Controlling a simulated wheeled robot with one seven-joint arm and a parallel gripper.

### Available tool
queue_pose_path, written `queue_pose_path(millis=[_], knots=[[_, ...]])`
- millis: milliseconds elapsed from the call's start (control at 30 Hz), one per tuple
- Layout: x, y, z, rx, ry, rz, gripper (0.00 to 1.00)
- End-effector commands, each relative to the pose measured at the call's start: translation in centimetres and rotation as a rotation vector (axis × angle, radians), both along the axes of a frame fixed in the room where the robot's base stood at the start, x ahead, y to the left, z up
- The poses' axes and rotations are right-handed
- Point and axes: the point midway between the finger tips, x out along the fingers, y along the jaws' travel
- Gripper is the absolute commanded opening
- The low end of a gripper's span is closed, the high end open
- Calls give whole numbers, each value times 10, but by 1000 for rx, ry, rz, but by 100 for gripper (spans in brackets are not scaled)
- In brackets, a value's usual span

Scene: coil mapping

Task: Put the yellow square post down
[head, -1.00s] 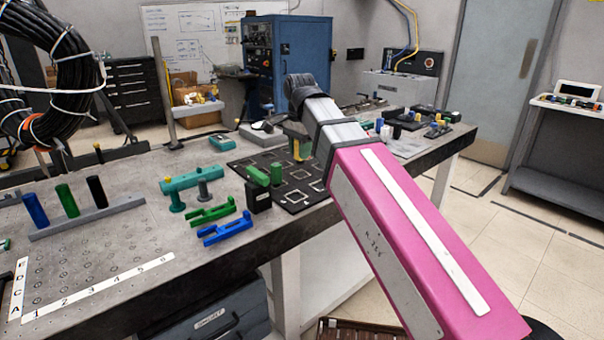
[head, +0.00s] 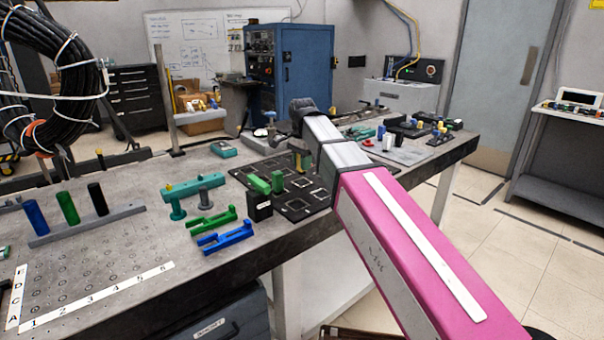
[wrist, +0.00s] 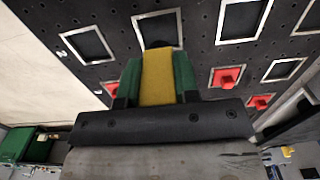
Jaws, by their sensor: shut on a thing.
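My gripper (wrist: 157,78) is shut on the yellow square post (wrist: 158,85), with a green finger pad on each side of it. In the wrist view the post's far end lies at the near edge of a white square outline (wrist: 158,14) on the black board (wrist: 110,20). I cannot tell whether the post touches the board.
Green blocks (head: 277,182) and a black block (head: 259,206) stand at the board's left side. Red pieces (wrist: 228,76) sit in some outlines. Green (head: 212,221) and blue (head: 225,237) holders lie left of the board. A rack (head: 85,229) holds coloured cylinders. Small parts stand farther right.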

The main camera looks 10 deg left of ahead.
Motion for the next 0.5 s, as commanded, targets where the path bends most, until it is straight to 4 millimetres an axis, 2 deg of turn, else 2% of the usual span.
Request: queue_pose_path(millis=[300, 500], knots=[[-1, -1, -36, -1, 2, 0, 0], [-1, 0, -38, 0, 0, 0, 0]])
